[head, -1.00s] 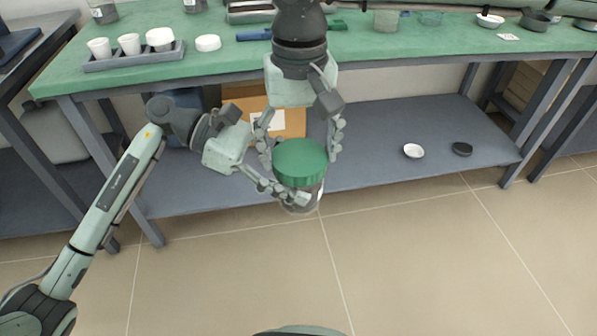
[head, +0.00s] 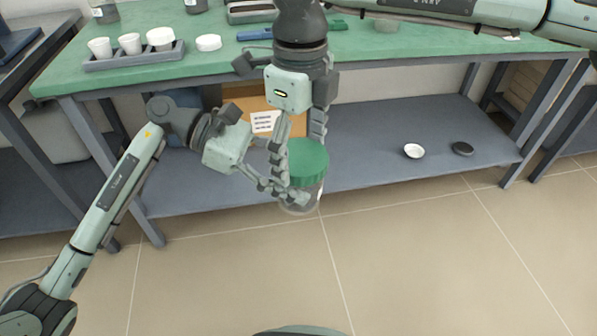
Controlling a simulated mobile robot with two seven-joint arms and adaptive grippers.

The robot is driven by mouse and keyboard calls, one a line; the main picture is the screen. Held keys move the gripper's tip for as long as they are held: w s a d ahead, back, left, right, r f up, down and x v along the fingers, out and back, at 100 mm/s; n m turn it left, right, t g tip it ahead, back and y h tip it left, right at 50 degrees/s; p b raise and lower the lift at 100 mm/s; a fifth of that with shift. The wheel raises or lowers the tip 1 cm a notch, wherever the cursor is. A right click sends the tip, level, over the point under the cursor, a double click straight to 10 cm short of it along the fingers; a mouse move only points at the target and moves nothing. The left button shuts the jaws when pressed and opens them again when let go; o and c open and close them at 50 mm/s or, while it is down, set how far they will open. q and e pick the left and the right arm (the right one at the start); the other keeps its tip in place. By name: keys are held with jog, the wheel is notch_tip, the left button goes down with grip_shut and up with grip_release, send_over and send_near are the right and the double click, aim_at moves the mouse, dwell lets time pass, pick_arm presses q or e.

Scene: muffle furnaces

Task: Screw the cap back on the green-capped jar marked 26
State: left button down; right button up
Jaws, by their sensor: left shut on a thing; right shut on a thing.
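The jar (head: 309,190) is clear, with a wide green cap (head: 308,161) on its top, and is held upright in the air in front of the bench. My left gripper (head: 287,194) comes in from the left and is shut on the jar body below the cap. My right gripper (head: 300,156) points down from above and is shut on the green cap, one finger in front on the left and one behind. The fingers hide part of the cap and jar. No number 26 can be read, and I cannot tell how tightly the cap sits.
The green bench top (head: 225,62) behind holds a grey tray (head: 133,58) with white cups and a white dish (head: 208,42). The lower shelf (head: 375,165) carries a cardboard box (head: 240,97), a white bowl (head: 414,151) and a dark dish (head: 462,148). The floor in front is clear.

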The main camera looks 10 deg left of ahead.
jog(key=m, duration=0.5)
jog(key=shift+a, duration=0.1)
jog(key=m, duration=0.4)
jog(key=shift+f+m, duration=0.1)
jog(key=shift+m, duration=0.2)
jog(key=o, duration=1.4)
jog(key=shift+c, duration=0.2)
notch_tip(320, 180, up, 12)
